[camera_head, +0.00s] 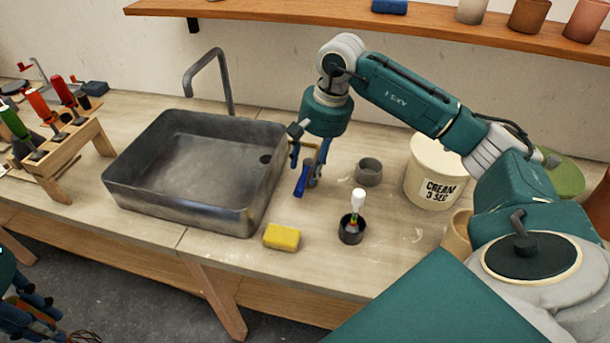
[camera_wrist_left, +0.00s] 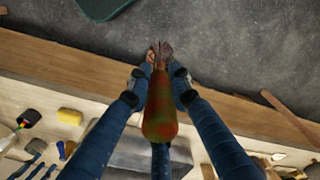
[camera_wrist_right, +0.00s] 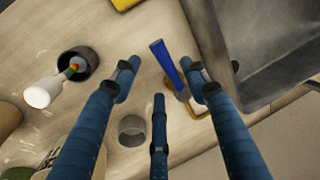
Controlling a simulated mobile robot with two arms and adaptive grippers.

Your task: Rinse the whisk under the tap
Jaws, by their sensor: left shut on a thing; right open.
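My left gripper (camera_head: 36,303) is shut on the handle, low at the bottom left of the head view, over the floor in front of the counter. The grey tap (camera_head: 226,85) arches behind the grey metal sink (camera_head: 240,218); the sink's visible floor looks empty. I cannot tell whether water runs. My right gripper (camera_head: 308,166) is open above the counter, right of the sink. Below it lies a blue-handled tool (camera_wrist_right: 168,66) with a brass-coloured wire frame, apart from the fingers as far as I see.
A yellow sponge (camera_head: 281,236), a dark cup with a white-handled brush (camera_head: 357,200), a small grey cup (camera_head: 369,172) and a cream bucket (camera_head: 433,170) stand right of the sink. A wooden rack (camera_head: 75,140) of tools stands left. A shelf (camera_head: 330,12) runs above.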

